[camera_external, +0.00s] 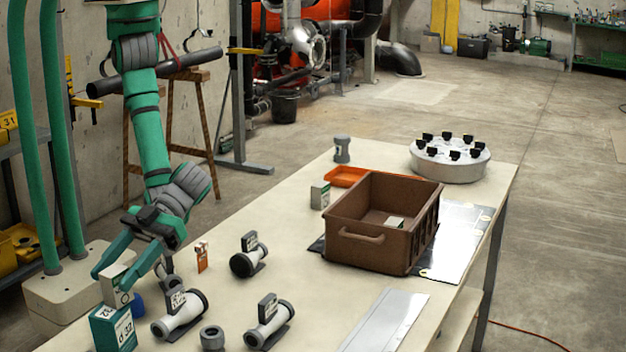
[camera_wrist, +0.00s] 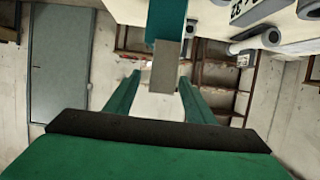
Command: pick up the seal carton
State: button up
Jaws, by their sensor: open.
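A small grey-beige carton (camera_external: 115,284) with a faint round mark looks like the seal carton. It appears to sit on top of a larger teal-and-white carton (camera_external: 112,330) marked "d 32" at the table's near left corner. My gripper (camera_external: 112,276) is open, with its fingers around the small carton.
Several pipe fittings (camera_external: 181,314) lie to the right, with a grey ring (camera_external: 212,338) and a small orange carton (camera_external: 202,257). The white flange (camera_external: 450,162) is at the far end.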

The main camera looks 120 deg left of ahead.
aim_at(107, 288)
jog(key=shift+x, duration=2.65)
jog(key=shift+w+a+f, duration=0.1)
jog(key=shift+a+f, duration=0.05)
jog(key=shift+f, duration=0.05)
jog(key=shift+c, duration=0.7)
jog(key=c, duration=1.1)
jog(key=shift+r, duration=0.1)
